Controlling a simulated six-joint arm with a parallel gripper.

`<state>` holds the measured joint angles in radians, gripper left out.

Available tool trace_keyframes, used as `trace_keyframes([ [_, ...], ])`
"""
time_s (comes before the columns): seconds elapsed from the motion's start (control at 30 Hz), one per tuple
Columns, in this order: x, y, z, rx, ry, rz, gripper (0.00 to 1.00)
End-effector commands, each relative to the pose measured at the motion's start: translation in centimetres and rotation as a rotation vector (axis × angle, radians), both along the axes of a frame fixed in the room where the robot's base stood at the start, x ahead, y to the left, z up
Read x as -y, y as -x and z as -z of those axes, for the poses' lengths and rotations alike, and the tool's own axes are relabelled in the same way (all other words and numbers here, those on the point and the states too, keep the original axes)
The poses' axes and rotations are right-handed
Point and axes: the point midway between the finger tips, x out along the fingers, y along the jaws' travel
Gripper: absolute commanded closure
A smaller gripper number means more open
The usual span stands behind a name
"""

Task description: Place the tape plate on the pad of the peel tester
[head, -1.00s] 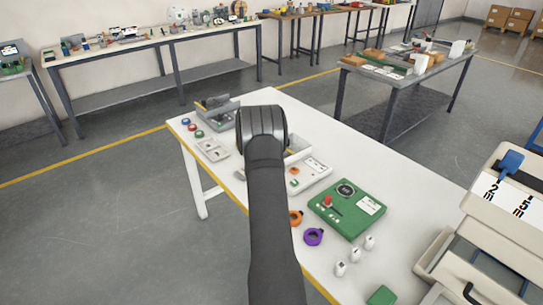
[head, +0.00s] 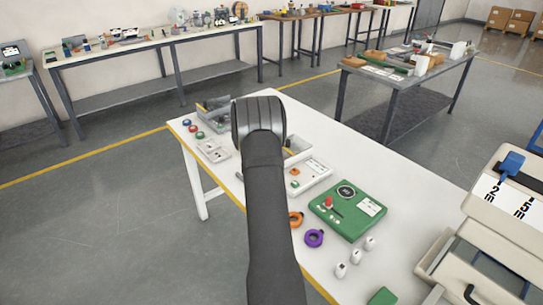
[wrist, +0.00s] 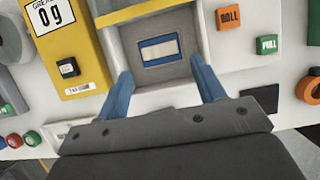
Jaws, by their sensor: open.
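In the wrist view the tester has an orange ROLL button (wrist: 229,17) and a green PULL button (wrist: 267,46). In the head view the white tester (head: 317,168) is partly hidden by my arm, which also hides my gripper.
A yellow gauge (wrist: 76,50) reading 0 g stands left of the recess, and a yellow bar (wrist: 130,11) crosses beyond it. In the head view a green device (head: 347,210), an orange ring (head: 296,219) and a purple ring (head: 314,238) lie nearer on the white table.

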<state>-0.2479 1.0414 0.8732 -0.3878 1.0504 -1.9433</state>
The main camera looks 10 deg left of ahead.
Motion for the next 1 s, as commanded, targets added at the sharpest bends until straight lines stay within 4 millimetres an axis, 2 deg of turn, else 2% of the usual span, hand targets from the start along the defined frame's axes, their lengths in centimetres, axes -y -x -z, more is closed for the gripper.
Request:
trace_keyframes([
  [0.03,-0.4,0.3,-1.2,0.003,-0.001,-0.001,0.37],
  [0.2,-1.3,1.2,-4.2,0.002,-0.001,-0.002,0.37],
  [0.4,-1.8,1.8,-6.0,0.000,0.000,-0.001,0.37],
  [0.8,-1.8,1.8,-6.2,0.000,0.000,-0.001,0.37],
  [1.0,-1.4,1.4,-4.7,-0.002,0.001,0.001,0.37],
])
